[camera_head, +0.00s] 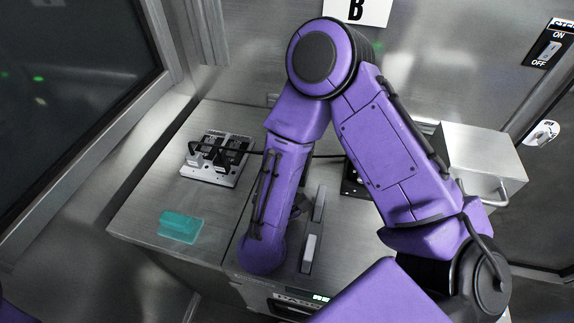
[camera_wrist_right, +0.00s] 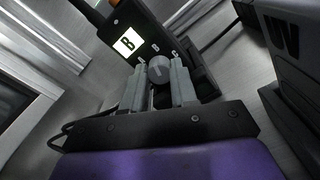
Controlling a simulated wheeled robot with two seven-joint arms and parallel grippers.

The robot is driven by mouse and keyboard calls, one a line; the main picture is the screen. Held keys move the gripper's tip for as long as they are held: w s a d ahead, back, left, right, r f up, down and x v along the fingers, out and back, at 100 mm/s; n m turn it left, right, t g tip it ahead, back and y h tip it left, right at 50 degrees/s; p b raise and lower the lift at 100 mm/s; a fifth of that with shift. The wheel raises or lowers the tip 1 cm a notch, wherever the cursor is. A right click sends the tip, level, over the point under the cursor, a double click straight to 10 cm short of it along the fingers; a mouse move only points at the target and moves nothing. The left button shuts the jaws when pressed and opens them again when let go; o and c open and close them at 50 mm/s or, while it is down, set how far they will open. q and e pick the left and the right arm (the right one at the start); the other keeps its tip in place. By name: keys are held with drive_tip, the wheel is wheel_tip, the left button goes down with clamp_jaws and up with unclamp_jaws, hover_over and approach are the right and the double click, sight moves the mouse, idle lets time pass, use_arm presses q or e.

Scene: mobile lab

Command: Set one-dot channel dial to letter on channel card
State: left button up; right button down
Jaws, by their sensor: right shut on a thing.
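A grey round dial (camera_wrist_right: 160,69) sits on a black box (camera_wrist_right: 190,58) in the right wrist view. Small pale marks surround its far side; I cannot read them clearly, nor any dots. The fingers of my right gripper (camera_wrist_right: 159,80) are on both sides of the dial, shut on it. A bright patch with a black letter B (camera_wrist_right: 128,41) shows on the black box. In the head view a white card (camera_head: 357,10) with the letter B is on the back wall. My right arm hides the dial and right gripper there. My left gripper is not in view.
A grey module with black cables (camera_head: 215,160) and a teal block (camera_head: 180,226) are on the left of the bench (camera_head: 135,220). A metal box with a handle (camera_head: 482,150) stands at right. An ON/OFF switch (camera_head: 548,50) is on the right wall.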

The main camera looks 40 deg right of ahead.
drive_tip(key=shift+m+b, duration=1.2)
drive_tip(key=c, duration=0.9)
unclamp_jaws()
drive_tip(key=shift+o, duration=0.2)
